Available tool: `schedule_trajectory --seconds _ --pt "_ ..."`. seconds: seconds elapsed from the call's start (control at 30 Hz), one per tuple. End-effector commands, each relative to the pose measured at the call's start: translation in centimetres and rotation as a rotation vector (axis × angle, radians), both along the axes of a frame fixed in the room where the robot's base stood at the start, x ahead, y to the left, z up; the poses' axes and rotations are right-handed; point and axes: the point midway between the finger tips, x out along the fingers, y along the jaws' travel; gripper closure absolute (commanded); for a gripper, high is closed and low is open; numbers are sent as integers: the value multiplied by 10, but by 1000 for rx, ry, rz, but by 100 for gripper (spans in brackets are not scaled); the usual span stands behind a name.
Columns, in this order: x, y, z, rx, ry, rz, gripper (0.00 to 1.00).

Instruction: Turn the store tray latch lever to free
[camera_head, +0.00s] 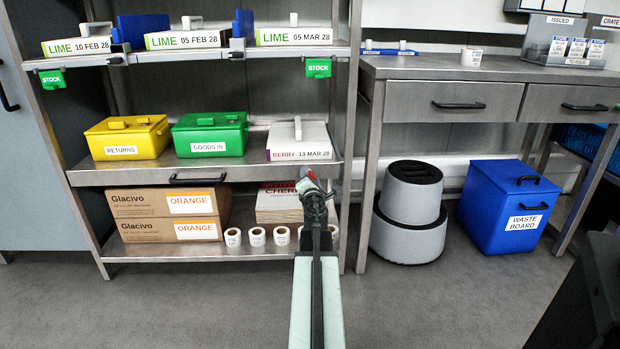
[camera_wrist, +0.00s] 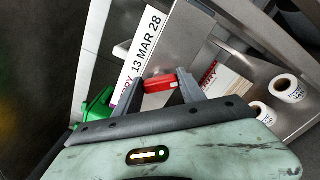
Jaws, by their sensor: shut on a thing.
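The store tray (camera_head: 110,177) is the steel middle level of the rack, with a dark bar handle at its front. The red latch lever (camera_wrist: 158,84) shows in the wrist view between my fingers, near the tray's front edge. My gripper (camera_wrist: 163,82) is shut on it, one finger at each end. In the head view my gripper (camera_head: 312,182) is at the tray's right front corner, and my arm hides most of the lever. I cannot tell the lever's turned position for sure.
A yellow RETURNS box (camera_head: 128,137), a green GOODS IN box (camera_head: 210,134) and a BERRY carton (camera_head: 300,142) stand on the tray. Orange cartons (camera_head: 165,203) and label rolls (camera_head: 256,237) are below. A grey step stool (camera_head: 408,210) and blue bin (camera_head: 508,205) stand right.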

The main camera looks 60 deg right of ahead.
Motion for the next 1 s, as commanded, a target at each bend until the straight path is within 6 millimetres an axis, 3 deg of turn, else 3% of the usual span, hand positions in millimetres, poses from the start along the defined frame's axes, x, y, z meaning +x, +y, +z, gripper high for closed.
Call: schedule_trajectory --seconds 0.5,1.0 --pt "-1 0 -2 268 -375 0 93" --pt "0 0 -3 402 -562 0 93"
